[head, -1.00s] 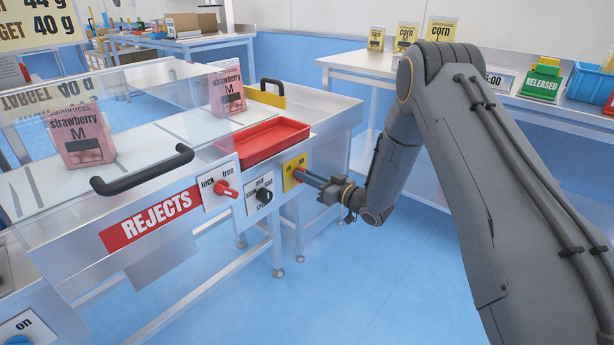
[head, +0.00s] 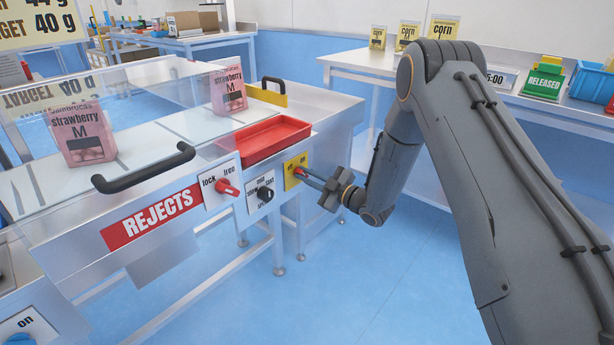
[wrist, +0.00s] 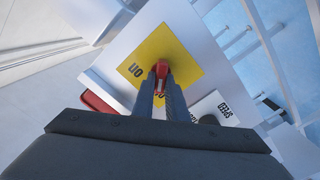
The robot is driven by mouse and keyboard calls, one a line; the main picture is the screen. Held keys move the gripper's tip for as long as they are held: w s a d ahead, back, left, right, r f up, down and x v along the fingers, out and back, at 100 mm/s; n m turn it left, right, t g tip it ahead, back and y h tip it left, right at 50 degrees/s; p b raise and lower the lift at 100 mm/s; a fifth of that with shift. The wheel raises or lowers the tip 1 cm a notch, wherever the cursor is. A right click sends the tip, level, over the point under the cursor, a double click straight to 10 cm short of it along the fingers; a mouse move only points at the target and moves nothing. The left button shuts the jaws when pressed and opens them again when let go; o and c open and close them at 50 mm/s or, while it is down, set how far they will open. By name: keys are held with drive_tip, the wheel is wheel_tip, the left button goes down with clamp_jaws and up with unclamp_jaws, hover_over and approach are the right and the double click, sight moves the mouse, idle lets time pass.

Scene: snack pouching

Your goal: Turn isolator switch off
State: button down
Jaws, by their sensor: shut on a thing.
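The isolator switch is a red knob on a yellow plate (head: 291,180) at the right end of the machine's front. In the wrist view the yellow plate (wrist: 183,43) shows the word "on" and part of another label behind the fingers. The red knob (wrist: 161,67) sits between the tips of my gripper (wrist: 161,75), with the fingers shut on it. In the head view my gripper (head: 302,174) reaches the plate from the right, its body rolled at a slant. The fingers mostly hide the knob there.
Left of the yellow plate are a black speed knob (head: 264,194) and a red lock/free knob (head: 228,187). A red tray (head: 262,140) sits just above. A black handle (head: 140,172) and strawberry pouches (head: 80,134) are further left. Floor to the right is clear.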

drive_tip(key=shift+s+a+n, duration=0.1)
drive_tip(key=shift+s+n, duration=0.05)
drive_tip(key=shift+n, duration=0.45)
drive_tip(key=c, duration=1.8)
unclamp_jaws()
drive_tip(key=shift+a, duration=0.1)
drive_tip(key=shift+o, duration=0.2)
drive_tip(key=shift+d, duration=0.2)
drive_tip(key=shift+s+d, duration=0.1)
drive_tip(key=shift+d, duration=0.15)
drive_tip(key=v, duration=0.7)
drive_tip(key=shift+s, duration=0.2)
